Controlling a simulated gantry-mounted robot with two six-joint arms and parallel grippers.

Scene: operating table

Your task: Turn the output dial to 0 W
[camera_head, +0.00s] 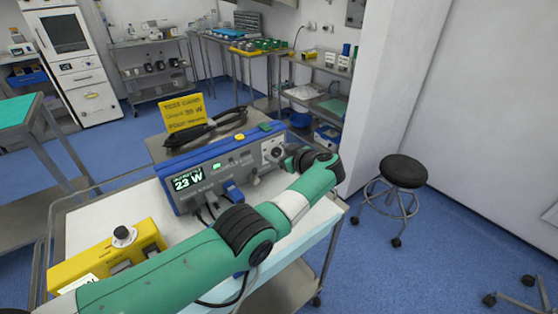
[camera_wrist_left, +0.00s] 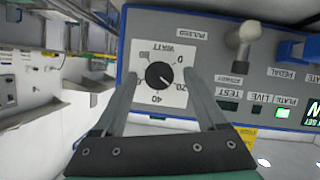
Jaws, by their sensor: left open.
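The blue and grey generator unit (camera_head: 225,168) stands on the cart, and its green display (camera_head: 187,180) reads 23 W. The output dial (camera_head: 272,152) is at the right end of its front panel. In the left wrist view the dial (camera_wrist_left: 158,75) is a round black knob on a white square scale marked WATT, seen upside down. Its white mark points near 20. My left gripper (camera_wrist_left: 159,76) is open, with one finger on each side of the dial. Whether the fingers touch the knob is unclear. My right gripper is not in view.
A metal lever (camera_wrist_left: 242,40) sticks out of the panel beside the dial. A yellow box with a knob (camera_head: 110,255) sits at the cart's front left. A black stool (camera_head: 403,170) stands to the right.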

